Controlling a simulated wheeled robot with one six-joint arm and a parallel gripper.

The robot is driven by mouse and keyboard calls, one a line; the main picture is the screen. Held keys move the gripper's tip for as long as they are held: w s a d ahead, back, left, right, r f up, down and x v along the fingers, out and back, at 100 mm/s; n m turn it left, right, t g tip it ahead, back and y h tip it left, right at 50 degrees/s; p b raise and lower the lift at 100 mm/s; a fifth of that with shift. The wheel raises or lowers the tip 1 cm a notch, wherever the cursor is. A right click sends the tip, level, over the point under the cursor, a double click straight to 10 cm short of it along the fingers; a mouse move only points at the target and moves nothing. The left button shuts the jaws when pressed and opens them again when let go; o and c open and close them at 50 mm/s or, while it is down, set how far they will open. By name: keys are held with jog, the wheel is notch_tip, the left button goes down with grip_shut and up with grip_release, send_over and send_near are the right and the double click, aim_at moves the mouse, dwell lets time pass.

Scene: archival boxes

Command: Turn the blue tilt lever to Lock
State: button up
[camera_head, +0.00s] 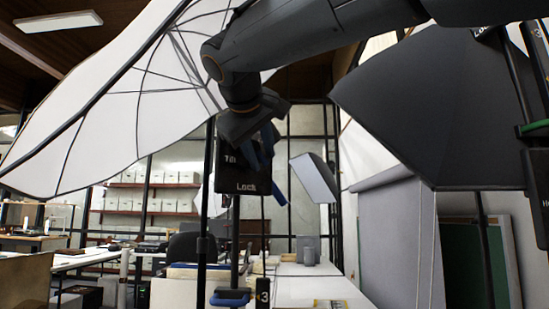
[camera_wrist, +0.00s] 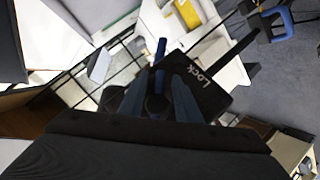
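In the wrist view, this block (camera_wrist: 210,92) shows the word "Lock". The blue tilt lever (camera_wrist: 160,50) sticks out beyond my fingertips in the wrist view; in the head view its lower end (camera_head: 277,195) shows to the right of "Lock". My gripper (camera_head: 258,155) is at the block, its dark blue fingers (camera_wrist: 160,82) apart on either side of the lever. Contact with the lever is unclear.
A white umbrella (camera_head: 110,100) fills the upper left, and a dark softbox (camera_head: 430,110) the right. A blue loop handle (camera_head: 230,298) sits low on the stand. A green knob (camera_head: 537,128) is at the right edge. A white table (camera_head: 320,288) lies beyond.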

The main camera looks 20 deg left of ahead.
jog(key=shift+f+b, duration=0.1)
jog(key=shift+b, duration=0.4)
jog(key=shift+n+t+b, duration=0.3)
jog(key=shift+t+b, duration=0.1)
jog(key=shift+b, duration=0.05)
jog(key=s+n+t+h+b, duration=0.1)
jog(key=s+n+t+b, duration=0.4)
jog(key=s+b, duration=0.3)
jog(key=w+d+f+m+g+h+p, duration=0.1)
jog(key=w+d+f+g+p, duration=0.1)
jog(key=d+f, duration=0.3)
jog(key=w+d+f+m+g+h+p, duration=0.1)
jog(key=w+d+f, duration=0.4)
jog(key=f, duration=0.9)
jog(key=w+d+f+m+g+h+p, duration=0.1)
jog(key=w+d+f+g+p, duration=0.2)
jog(key=f, duration=0.7)
jog(key=shift+w+d+g, duration=0.6)
jog(key=shift+d+g, duration=0.5)
jog(key=shift+d, duration=0.15)
